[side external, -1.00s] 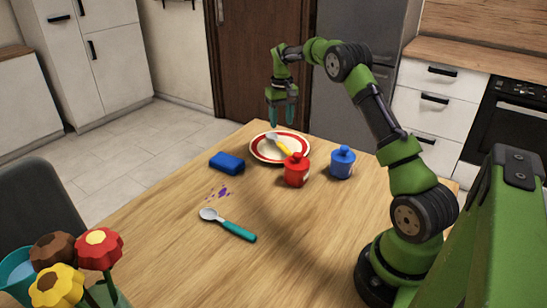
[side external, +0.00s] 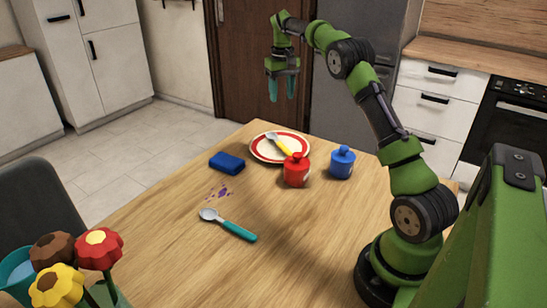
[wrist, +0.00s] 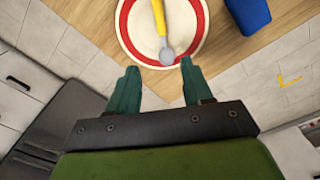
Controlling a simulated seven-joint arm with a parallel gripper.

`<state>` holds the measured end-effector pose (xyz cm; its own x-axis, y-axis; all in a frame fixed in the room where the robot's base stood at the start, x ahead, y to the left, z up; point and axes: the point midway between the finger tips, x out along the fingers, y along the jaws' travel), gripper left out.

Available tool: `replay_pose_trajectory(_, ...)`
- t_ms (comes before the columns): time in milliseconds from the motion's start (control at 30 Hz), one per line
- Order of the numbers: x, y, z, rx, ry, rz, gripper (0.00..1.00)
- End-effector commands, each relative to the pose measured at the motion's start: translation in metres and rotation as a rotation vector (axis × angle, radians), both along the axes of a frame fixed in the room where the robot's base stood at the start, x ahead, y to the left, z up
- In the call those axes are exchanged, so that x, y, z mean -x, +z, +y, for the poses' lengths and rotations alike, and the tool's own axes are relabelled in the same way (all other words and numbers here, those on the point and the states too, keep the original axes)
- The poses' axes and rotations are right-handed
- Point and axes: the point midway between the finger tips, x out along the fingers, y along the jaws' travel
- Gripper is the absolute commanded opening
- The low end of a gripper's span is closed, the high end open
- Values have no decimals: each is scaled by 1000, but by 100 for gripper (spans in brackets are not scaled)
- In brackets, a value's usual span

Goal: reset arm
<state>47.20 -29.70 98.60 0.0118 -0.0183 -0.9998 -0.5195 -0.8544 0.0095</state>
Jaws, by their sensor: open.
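My gripper (side external: 282,88) is open and empty, held in the air well above the far end of the table. In the wrist view its two teal fingers (wrist: 157,88) are spread apart with nothing between them. Below it, a white plate with a red rim (side external: 257,155) lies on the table, and it also shows in the wrist view (wrist: 128,22). A spoon with a yellow handle (side external: 284,147) rests on the plate; its grey bowl shows in the wrist view (wrist: 167,56).
A red lidded pot (side external: 296,172) and a blue lidded pot (side external: 341,163) stand near the plate. A blue sponge-like block (side external: 227,163), purple spots (side external: 219,193) and a teal-handled spoon (side external: 230,225) lie on the wooden table (side external: 150,240). Flowers (side external: 98,249) stand at the front left.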

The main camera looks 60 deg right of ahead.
Motion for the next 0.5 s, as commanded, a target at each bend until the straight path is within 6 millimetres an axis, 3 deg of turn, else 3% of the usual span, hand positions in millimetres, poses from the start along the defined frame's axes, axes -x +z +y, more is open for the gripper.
replay_pose_trajectory(67,3,-18,-1,-3,-28,11,50)
replay_pose_trajectory(167,10,-21,10,-7,-55,-6,50)
replay_pose_trajectory(367,30,5,75,-18,-67,-109,50)
replay_pose_trajectory(500,56,26,135,-33,-55,-201,50)
